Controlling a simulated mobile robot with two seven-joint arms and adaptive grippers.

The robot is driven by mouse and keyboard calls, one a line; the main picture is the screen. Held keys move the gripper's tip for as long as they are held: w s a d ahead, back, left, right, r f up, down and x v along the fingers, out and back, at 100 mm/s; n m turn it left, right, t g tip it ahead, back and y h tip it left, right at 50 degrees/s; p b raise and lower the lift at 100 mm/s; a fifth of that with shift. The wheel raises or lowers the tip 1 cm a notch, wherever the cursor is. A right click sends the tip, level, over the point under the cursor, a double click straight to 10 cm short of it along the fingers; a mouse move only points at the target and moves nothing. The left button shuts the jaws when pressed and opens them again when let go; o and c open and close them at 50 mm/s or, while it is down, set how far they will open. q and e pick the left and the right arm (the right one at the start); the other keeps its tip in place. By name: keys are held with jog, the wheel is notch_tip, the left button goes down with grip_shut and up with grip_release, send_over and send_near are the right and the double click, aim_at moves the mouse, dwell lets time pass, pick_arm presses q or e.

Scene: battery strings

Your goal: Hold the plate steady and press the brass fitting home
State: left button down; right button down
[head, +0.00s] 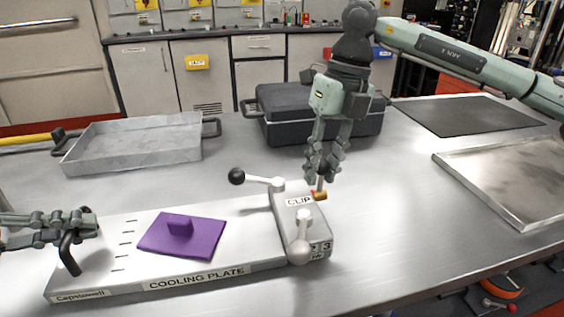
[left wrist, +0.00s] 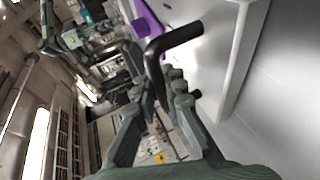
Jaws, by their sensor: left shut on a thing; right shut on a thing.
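The white cooling plate (head: 110,235) lies on the metal table, with a black handle (head: 68,254) at its left end. My left gripper (head: 88,223) is shut on that handle, which also shows between the fingers in the left wrist view (left wrist: 172,40). The clip block (head: 287,218) stands at the plate's right end, with one dark-knobbed lever and one pale-knobbed lever. My right gripper (head: 321,172) points down and is shut on the small brass fitting (head: 320,195), beside the block's upper right edge. Whether the fitting touches the block is unclear.
A purple pad (head: 182,236) with a raised grip lies on the plate's middle. A grey tray (head: 135,142) stands behind at left, a dark case (head: 285,112) behind the right gripper. A dark mat (head: 468,116) and metal tray (head: 510,180) lie at right.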

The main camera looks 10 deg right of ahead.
pick_arm(q)
jog(key=shift+s+f, duration=0.1)
jog(key=shift+f, duration=0.4)
pick_arm(e)
jog(key=shift+a, duration=0.1)
jog(key=c, duration=1.2)
grip_release()
jog(key=r, duration=0.4)
jog(key=d+r, duration=0.1)
jog(key=r, duration=0.3)
jog(key=d+r, duration=0.1)
jog(key=r, duration=0.3)
jog(key=shift+w+d, duration=0.15)
jog(key=shift+d, duration=0.1)
jog(key=shift+f, duration=0.1)
pick_arm(q)
jog(key=c, duration=1.6)
grip_release()
jog(key=shift+o, duration=0.5)
jog(key=shift+r, duration=0.15)
pick_arm(e)
jog(key=shift+a, duration=0.1)
